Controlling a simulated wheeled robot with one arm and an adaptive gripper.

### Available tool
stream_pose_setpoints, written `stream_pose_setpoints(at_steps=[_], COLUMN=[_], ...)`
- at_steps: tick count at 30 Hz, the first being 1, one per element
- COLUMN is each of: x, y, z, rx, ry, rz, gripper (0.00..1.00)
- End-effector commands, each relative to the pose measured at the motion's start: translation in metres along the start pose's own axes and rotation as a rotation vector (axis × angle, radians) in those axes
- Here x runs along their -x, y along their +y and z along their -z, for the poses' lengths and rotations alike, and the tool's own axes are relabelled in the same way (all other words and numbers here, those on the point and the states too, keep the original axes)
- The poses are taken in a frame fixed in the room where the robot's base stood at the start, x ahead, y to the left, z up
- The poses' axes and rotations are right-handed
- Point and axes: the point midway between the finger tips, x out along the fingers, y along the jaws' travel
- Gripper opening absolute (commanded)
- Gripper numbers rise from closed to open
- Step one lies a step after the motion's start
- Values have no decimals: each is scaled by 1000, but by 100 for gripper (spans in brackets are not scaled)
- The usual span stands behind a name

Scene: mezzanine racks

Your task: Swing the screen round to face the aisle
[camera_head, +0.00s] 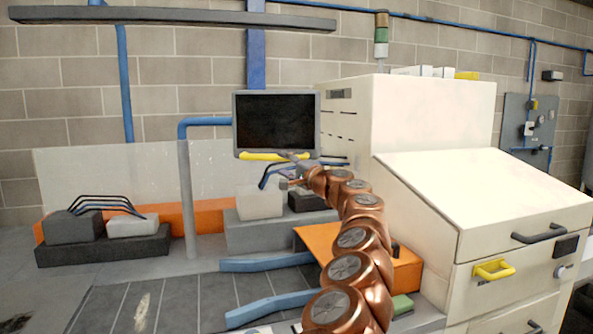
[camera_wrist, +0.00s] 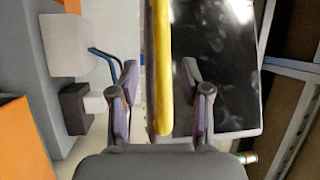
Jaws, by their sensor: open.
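The screen (camera_head: 275,121) is a dark panel in a grey frame on a blue bent arm (camera_head: 205,122), facing my head camera. A yellow handle bar (camera_head: 262,156) runs along its lower edge. My gripper (camera_head: 290,169) is just below and in front of the bar's right part. In the wrist view my gripper (camera_wrist: 159,72) is open, with the yellow bar (camera_wrist: 161,60) showing between its fingers. The screen's dark face (camera_wrist: 215,65) lies behind and beyond the right finger. I cannot tell whether a finger touches the bar.
A cream cabinet (camera_head: 405,115) with a sloped console (camera_head: 480,190) stands to the right. A clear panel (camera_head: 110,175) and grey blocks (camera_head: 260,232) on the bench are to the left and below. A long grey beam (camera_head: 170,16) hangs above. An orange box (camera_head: 400,270) sits near my arm.

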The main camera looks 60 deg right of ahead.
Motion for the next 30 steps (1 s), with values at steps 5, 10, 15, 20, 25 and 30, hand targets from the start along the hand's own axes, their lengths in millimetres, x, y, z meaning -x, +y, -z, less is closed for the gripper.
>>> stream_pose_setpoints(at_steps=[5,10,15,20,25,30], x=[10,19,30,41,48,51], y=[-1,-3,-1,-2,-2,-2], z=[0,-1,0,0,-2,-2], rx=[-3,1,3,3,4,5], ry=[-2,-4,-2,-3,-5,-5], rz=[2,5,2,3,4,4], gripper=[47,47,47,47,47,47])
